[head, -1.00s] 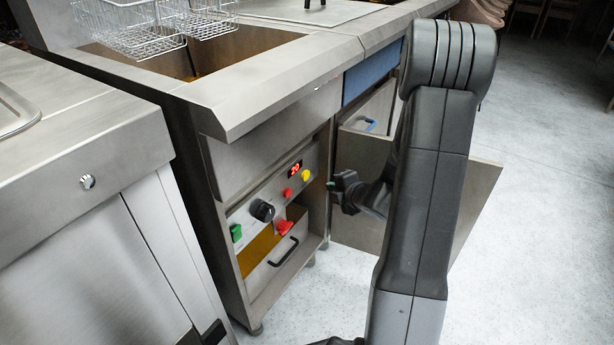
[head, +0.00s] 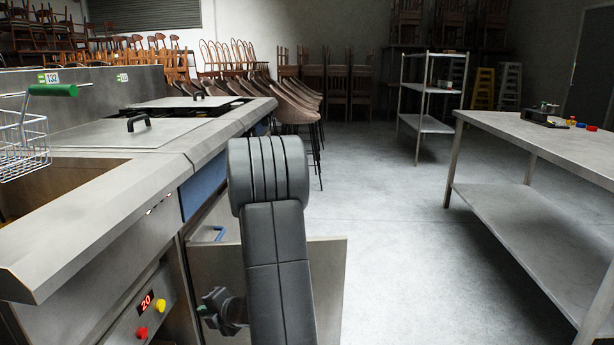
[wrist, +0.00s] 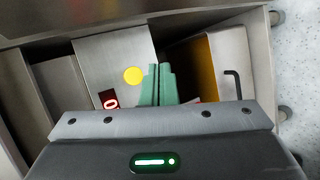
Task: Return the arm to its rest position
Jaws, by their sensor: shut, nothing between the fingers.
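My gripper (head: 215,304) shows low in the head view, left of my dark upper arm link (head: 275,245), which stands upright in the middle. In the wrist view my gripper's green fingers (wrist: 158,84) are together with nothing between them. They point at the fryer's control panel (wrist: 117,62), with its yellow button (wrist: 132,75) just left of the fingertips. The gap between the fingertips and the panel cannot be judged. In the head view the panel shows a red display reading 20 (head: 146,302), a red button (head: 141,332) and a yellow button (head: 160,306).
An open cabinet door (head: 325,285) stands behind my arm. A wire basket (head: 22,150) with a green handle hangs over the fryer at left. A steel table (head: 555,140) stands at right and a shelf rack (head: 428,123) behind. The floor between is clear.

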